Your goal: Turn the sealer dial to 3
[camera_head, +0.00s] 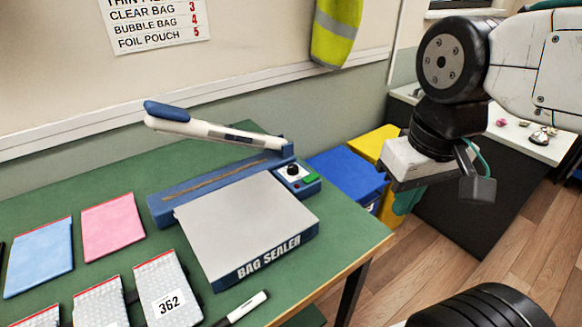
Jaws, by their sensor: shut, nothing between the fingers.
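The bag sealer (245,222) stands on the green table. It has a blue body, a grey platform lettered BAG SEALER and a white and blue arm raised at the back. Its dial (292,170) is a small black knob on a pale round face, at the right end. The number it points to is too small to read. A green and a red spot show beside the dial. My gripper (406,203) is right of the sealer, beyond the table's right edge, apart from the dial. It is shut and empty, its fingers partly hidden by the gripper body.
A wall sign (157,22) lists CLEAR BAG 3, BUBBLE BAG 4 and FOIL POUCH 5. Pink (113,227) and blue (40,257) pouches, several bubble bags and a marker (241,310) lie on the table (107,189). Blue (346,177) and yellow (378,146) bins stand beyond it.

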